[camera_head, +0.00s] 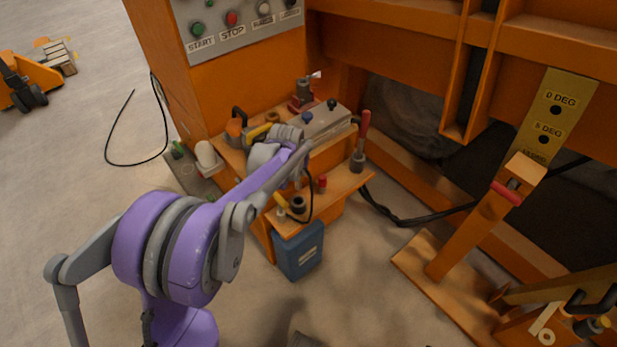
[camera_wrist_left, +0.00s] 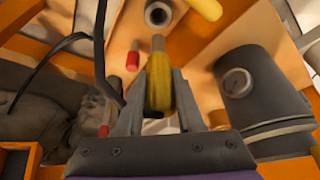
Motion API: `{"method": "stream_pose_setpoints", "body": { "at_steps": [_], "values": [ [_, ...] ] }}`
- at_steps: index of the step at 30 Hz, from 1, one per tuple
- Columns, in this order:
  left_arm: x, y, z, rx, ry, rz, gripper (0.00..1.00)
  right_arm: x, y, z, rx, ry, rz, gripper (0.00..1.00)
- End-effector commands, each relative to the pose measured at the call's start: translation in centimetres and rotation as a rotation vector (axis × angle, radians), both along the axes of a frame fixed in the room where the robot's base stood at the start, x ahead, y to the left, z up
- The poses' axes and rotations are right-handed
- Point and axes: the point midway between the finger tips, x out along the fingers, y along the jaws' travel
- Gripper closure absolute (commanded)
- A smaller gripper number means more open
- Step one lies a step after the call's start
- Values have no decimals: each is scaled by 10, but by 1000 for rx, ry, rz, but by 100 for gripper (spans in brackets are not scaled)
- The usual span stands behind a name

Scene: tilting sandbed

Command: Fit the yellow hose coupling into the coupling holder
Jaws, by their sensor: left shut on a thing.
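My left gripper (camera_wrist_left: 158,95) is shut on the yellow hose coupling (camera_wrist_left: 159,84), seen in the left wrist view with its grey tip pointing away from the jaws. In the head view the left gripper (camera_head: 297,172) is over the low orange shelf, and the coupling is too hidden to make out. A dark ring-shaped socket (camera_head: 298,204), which looks like the coupling holder, stands on that shelf. It also shows in the left wrist view (camera_wrist_left: 158,13), beyond the coupling's tip and apart from it. My right gripper is not in view.
Beside the socket are a yellow-handled part (camera_head: 281,200) and a red peg (camera_head: 322,183). A black hose (camera_wrist_left: 101,60) runs close to the left jaw. A red-handled tool (camera_head: 362,140) stands at the back right.

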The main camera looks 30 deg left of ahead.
Motion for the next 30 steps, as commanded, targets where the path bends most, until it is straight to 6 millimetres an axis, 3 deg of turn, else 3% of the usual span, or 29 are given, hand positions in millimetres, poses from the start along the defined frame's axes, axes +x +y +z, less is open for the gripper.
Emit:
{"method": "stream_pose_setpoints", "body": {
  "at_steps": [16,30],
  "values": [
    [1,3,-2,1,-1,4,100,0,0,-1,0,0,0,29],
    [1,3,-41,1,0,5,100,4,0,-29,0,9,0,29]
  ]
}}
